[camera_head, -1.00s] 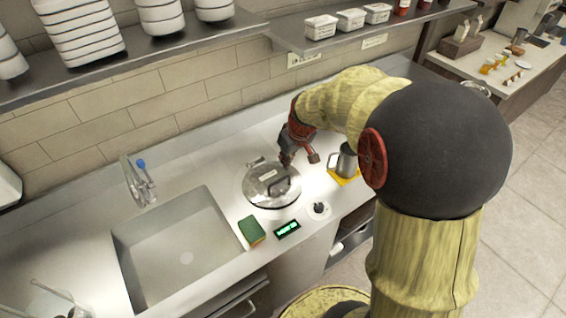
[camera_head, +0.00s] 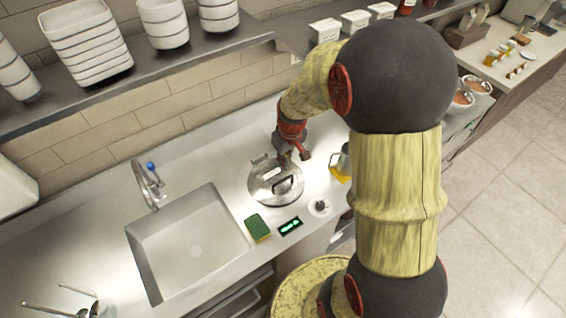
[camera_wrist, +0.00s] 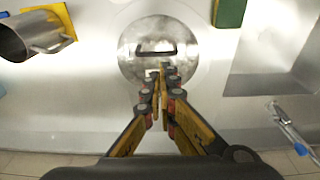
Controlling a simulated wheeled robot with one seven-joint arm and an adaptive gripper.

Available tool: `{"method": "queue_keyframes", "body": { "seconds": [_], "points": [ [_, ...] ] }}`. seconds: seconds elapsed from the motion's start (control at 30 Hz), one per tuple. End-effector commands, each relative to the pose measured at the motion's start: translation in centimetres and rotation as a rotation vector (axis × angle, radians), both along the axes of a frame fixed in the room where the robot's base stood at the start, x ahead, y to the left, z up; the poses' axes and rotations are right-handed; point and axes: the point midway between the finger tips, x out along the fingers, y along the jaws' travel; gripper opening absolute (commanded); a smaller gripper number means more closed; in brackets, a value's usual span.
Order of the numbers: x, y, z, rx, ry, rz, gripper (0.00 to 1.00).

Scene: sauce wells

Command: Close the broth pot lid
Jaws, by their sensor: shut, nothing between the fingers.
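The broth pot lid (camera_head: 272,187) is a round shiny metal disc with a dark handle (camera_head: 283,186). It lies over the round well in the counter, and I see no open gap around it. In the wrist view the lid (camera_wrist: 135,66) is at the top middle, its handle (camera_wrist: 156,48) across it. My gripper (camera_head: 294,154) is at the lid's back edge, above the counter. In the wrist view my gripper's fingertips (camera_wrist: 160,72) are together and empty, overlapping the lid's near edge; I cannot tell whether they touch it.
A sink (camera_head: 190,250) with a faucet (camera_head: 148,185) lies to the left. A green sponge (camera_head: 257,228), a small display (camera_head: 290,226) and a knob (camera_head: 320,207) sit in front of the lid. A metal pitcher (camera_wrist: 32,36) stands on a yellow mat beside it. A shelf (camera_head: 150,75) overhangs the back.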

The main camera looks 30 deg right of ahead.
Motion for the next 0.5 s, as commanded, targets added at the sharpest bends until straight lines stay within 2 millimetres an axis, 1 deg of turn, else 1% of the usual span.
{"method": "queue_keyframes", "body": {
  "seconds": [0.03, 0.3, 0.5],
  "points": [
    [0.0, 0.0, -1.0, 0.002, 0.004, 0.0, 0.0],
    [0.8, 0.0, -6.2, 0.002, 0.006, 0.001, 0.0],
    [1.5, 0.0, -9.7, 0.002, 0.005, 0.001, 0.0]
  ]
}}
